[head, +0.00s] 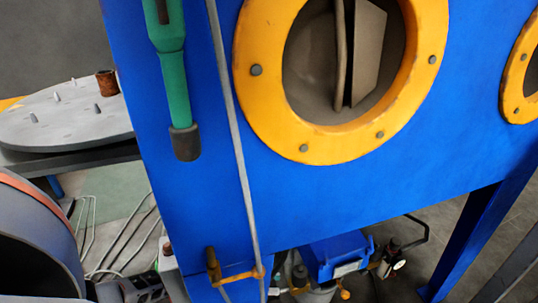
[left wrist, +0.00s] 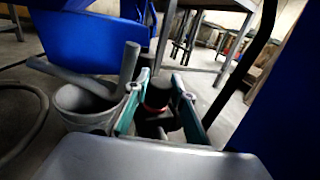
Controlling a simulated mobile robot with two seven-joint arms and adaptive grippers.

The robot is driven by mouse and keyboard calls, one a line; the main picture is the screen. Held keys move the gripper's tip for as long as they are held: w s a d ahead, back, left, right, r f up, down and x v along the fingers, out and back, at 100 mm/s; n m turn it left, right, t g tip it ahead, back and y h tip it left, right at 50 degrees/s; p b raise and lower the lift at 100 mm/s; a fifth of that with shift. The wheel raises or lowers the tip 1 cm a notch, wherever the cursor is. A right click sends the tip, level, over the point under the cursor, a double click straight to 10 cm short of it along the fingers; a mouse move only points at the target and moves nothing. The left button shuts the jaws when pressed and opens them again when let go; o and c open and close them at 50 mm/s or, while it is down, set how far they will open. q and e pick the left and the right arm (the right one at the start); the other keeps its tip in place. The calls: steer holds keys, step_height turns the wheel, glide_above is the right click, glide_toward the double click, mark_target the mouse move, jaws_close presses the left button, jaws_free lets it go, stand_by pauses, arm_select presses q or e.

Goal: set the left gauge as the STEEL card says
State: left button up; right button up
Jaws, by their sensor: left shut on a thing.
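My left gripper (head: 158,270) is low at the left in the head view, beside the blue cabinet. In the left wrist view its two teal-padded fingers (left wrist: 158,108) are closed around a dark knob with a red band (left wrist: 157,97). A reddish-brown knob top (head: 167,247) shows by the gripper in the head view. A small round gauge with a white dial (head: 399,264) sits under the cabinet; its reading is too small to make out. I cannot tell if it is the left gauge. No STEEL card is visible. My right gripper is out of view.
The blue cabinet (head: 200,215) has yellow porthole rings (head: 262,110) and a hanging green-handled tool (head: 175,90). A brass lever (head: 213,267) is near my left gripper. A grey bucket (left wrist: 72,103) with pipes stands left of the fingers. A round grey table (head: 60,125) is at left.

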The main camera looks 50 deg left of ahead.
arm_select(q)
steer(key=shift+d+m+g+h, duration=0.1)
steer(key=shift+m+g+h, duration=1.15)
steer(key=shift+g, duration=0.35)
steer(key=o, duration=1.1)
steer(key=shift+o, duration=0.2)
steer(key=v, duration=0.7)
steer(key=shift+a, duration=0.25)
steer(key=shift+s, duration=0.1)
